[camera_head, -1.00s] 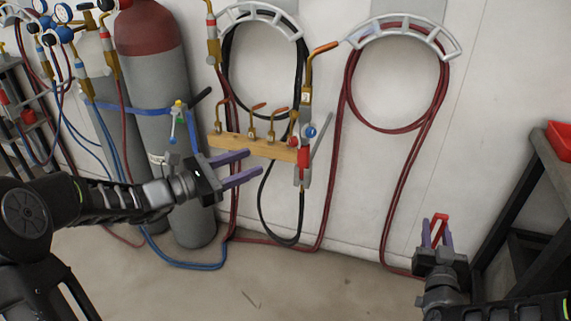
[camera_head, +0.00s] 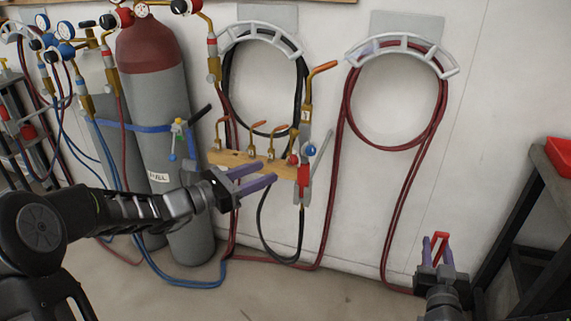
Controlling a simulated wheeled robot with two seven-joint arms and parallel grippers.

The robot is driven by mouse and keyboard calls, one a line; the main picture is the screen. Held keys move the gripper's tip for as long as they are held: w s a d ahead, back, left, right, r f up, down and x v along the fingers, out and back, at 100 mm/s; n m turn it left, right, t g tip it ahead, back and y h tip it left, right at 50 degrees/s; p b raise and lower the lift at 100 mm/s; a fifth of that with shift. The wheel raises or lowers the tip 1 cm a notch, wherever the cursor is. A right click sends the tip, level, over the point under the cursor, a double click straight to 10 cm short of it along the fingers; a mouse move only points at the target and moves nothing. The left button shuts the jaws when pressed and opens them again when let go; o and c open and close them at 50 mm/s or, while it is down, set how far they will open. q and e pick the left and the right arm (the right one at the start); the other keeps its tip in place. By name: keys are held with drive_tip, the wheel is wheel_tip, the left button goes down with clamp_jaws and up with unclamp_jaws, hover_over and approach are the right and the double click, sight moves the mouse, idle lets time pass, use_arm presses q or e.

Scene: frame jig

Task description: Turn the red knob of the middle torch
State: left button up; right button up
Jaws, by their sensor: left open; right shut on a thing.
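A torch with a red knob (camera_head: 293,160) and a blue knob (camera_head: 310,149) hangs upright at the right end of a wooden rail (camera_head: 228,158). Its brass tip points up and right. Another torch (camera_head: 213,62) hangs further left; I cannot tell for certain which is the middle one. My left gripper (camera_head: 268,171) is open and empty, its purple fingers in front of the rail, pointing right, with their tips left of the red knob. A gap shows in the picture; depth is unclear. My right gripper (camera_head: 436,250) is low at the right, shut on a red object (camera_head: 440,240).
Several small brass nozzles (camera_head: 250,140) stand on the rail. Coiled hoses hang on two wall hangers (camera_head: 402,52). Gas cylinders (camera_head: 160,95) stand at left, with a blue strap. A dark shelf with a red bin (camera_head: 560,153) is at right.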

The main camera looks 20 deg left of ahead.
sight(291, 162)
use_arm(q)
drive_tip(key=x, duration=0.7)
drive_tip(key=shift+w+d, duration=0.25)
drive_tip(key=shift+c, duration=0.5)
clamp_jaws()
